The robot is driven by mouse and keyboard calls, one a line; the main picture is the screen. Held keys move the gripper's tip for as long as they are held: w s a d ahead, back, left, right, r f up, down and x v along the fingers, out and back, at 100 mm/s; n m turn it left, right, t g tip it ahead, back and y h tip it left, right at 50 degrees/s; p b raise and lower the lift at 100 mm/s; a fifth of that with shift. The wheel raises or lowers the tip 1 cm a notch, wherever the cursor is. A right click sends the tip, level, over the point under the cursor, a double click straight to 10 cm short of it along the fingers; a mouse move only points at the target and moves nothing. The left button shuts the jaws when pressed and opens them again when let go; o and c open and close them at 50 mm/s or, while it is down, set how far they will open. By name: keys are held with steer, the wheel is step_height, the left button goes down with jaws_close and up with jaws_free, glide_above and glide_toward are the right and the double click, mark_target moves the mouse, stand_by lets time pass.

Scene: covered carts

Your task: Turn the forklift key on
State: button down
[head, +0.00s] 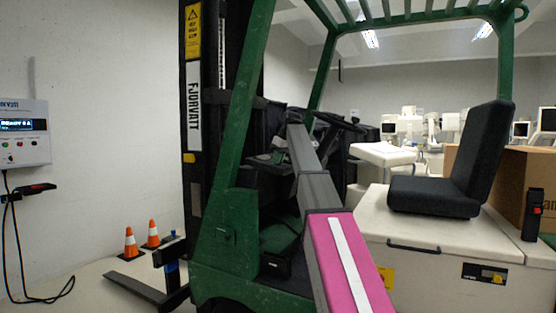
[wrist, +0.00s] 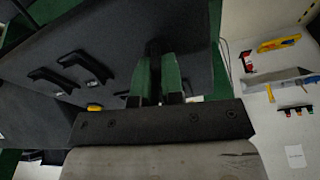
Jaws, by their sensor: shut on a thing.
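The green forklift (head: 225,235) fills the middle of the head view, with its dark dashboard and steering wheel (head: 342,121) inside the cab. My grey and pink arm reaches into the cab there, and the key cannot be made out in that view. In the wrist view my gripper (wrist: 156,75) has two green fingers close together against the dark dashboard panel (wrist: 115,50). They are shut on a small dark thing at the panel, which appears to be the forklift key. The key is mostly hidden between the fingers, so its turn angle cannot be told.
Two black levers (wrist: 52,80) and a yellow part (wrist: 95,107) lie left of my fingers on the panel. A green cab post (head: 245,110) stands left of my arm, and the black seat (head: 450,180) is to the right. Orange cones (head: 131,243) stand by the wall.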

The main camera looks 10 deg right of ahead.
mark_target(284, 167)
steer(key=m, duration=0.4)
steer(key=shift+d+m+t+h, duration=0.1)
steer(key=shift+m+t+h, duration=0.2)
steer(key=shift+h, duration=0.1)
steer(key=shift+w+d+m+h, duration=0.1)
steer(key=shift+m+h, duration=0.15)
steer(key=shift+m, duration=1.05)
steer(key=shift+d+m+h, duration=0.1)
steer(key=shift+m+h, duration=0.15)
steer(key=shift+m, duration=1.05)
steer(key=c, duration=1.2)
jaws_free()
steer(key=shift+c, duration=0.2)
steer(key=v, duration=1)
steer(key=shift+r, duration=0.35)
